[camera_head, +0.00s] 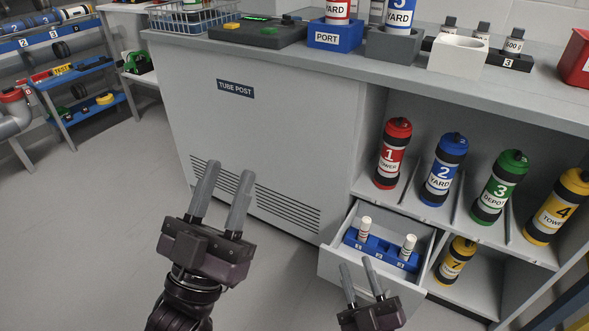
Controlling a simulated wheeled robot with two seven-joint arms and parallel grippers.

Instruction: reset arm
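My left gripper (222,196) is open and empty, raised in front of the grey cabinet marked TUBE POST (275,130). Its two grey fingers stand apart and point up and away from me. My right gripper (359,275) is lower right, in front of the open drawer (334,267). Its fingers are apart with nothing visible between them. The drawer holds a blue rack (380,249) with two white vials, a left one (364,228) and a right one (407,246). The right gripper's fingertips appear close to the drawer front; I cannot tell whether they touch.
Red (392,155), blue (443,170), green (499,188) and yellow (557,207) canisters stand on the shelf at right. Another yellow canister (454,261) is below. The counter (345,68) carries a blue PORT block (334,37) and a wire basket (193,17). The floor at left is clear.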

